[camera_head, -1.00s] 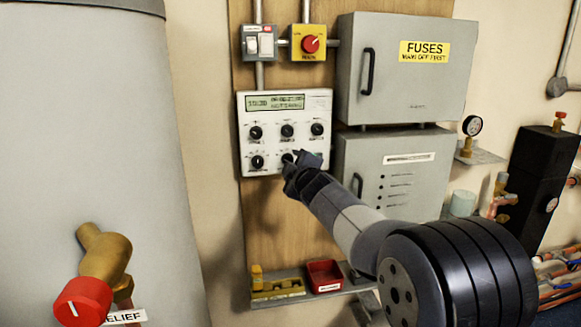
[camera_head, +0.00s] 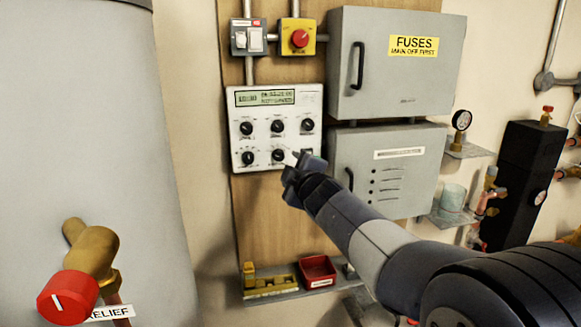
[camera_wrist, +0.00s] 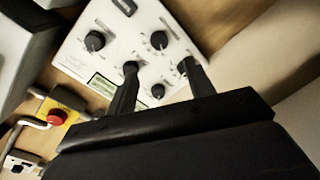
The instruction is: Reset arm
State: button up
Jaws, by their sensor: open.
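My gripper (camera_head: 299,163) is at the lower right of the white control panel (camera_head: 236,112), in front of its lower row of black knobs. In the wrist view the two dark fingers of my gripper (camera_wrist: 158,80) are spread apart over the panel face (camera_wrist: 112,50), with nothing seen between them but panel and a knob. Whether a fingertip touches the panel I cannot tell. The lower middle knob (camera_head: 278,155) shows just left of my gripper in the head view. The lower right corner of the panel is partly hidden by my gripper.
A grey fuse box (camera_head: 400,80) and a lower grey cabinet (camera_head: 395,190) stand right of the panel. A shelf below holds a red tray (camera_head: 318,270) and a yellow item (camera_head: 270,285). A tank (camera_head: 90,130) with a red-knobbed relief valve (camera_head: 68,297) stands left.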

aim_at(279, 156)
jog(key=p+x, duration=0.1)
jog(key=x, duration=0.9)
jog(key=shift+w+a+p, duration=0.15)
jog(key=shift+w+p, duration=0.2)
jog(key=shift+w, duration=0.05)
jog(key=shift+s, duration=0.15)
